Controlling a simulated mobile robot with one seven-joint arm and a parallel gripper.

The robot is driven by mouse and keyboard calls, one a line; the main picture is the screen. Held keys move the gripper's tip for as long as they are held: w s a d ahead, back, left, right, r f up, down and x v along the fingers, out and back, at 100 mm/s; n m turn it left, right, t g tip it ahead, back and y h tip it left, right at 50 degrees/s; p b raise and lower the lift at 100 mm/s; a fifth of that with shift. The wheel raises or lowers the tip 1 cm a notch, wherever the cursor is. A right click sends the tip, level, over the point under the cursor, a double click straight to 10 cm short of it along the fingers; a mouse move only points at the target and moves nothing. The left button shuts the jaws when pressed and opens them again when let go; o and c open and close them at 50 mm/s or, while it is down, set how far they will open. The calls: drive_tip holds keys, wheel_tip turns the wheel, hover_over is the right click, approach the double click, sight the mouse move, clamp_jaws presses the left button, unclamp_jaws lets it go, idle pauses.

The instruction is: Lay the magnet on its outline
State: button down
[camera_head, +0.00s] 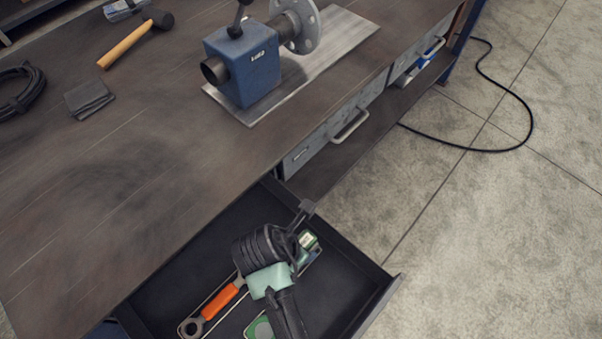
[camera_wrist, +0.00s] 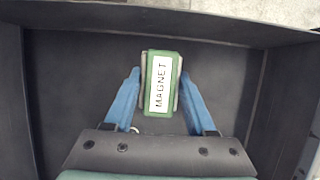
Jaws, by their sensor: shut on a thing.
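The magnet (camera_wrist: 161,84) is a green block with a white label reading MAGNET. It sits between the blue fingers of my gripper (camera_wrist: 160,88), which is shut on its two long sides. In the head view the green magnet (camera_head: 307,240) shows at the end of my gripper (camera_head: 298,246), over the open drawer (camera_head: 345,285).
An orange-handled wrench (camera_head: 218,302) lies in the drawer, left of my arm. A green item (camera_head: 262,328) is partly visible near the drawer's front. The drawer walls (camera_wrist: 205,27) stand around my gripper. The workbench (camera_head: 150,190) holds a blue vise (camera_head: 242,65) and a hammer (camera_head: 128,45).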

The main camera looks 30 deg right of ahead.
drive_tip(key=shift+f, duration=1.25)
drive_tip(key=shift+f, duration=0.1)
drive_tip(key=shift+c, duration=1.1)
unclamp_jaws()
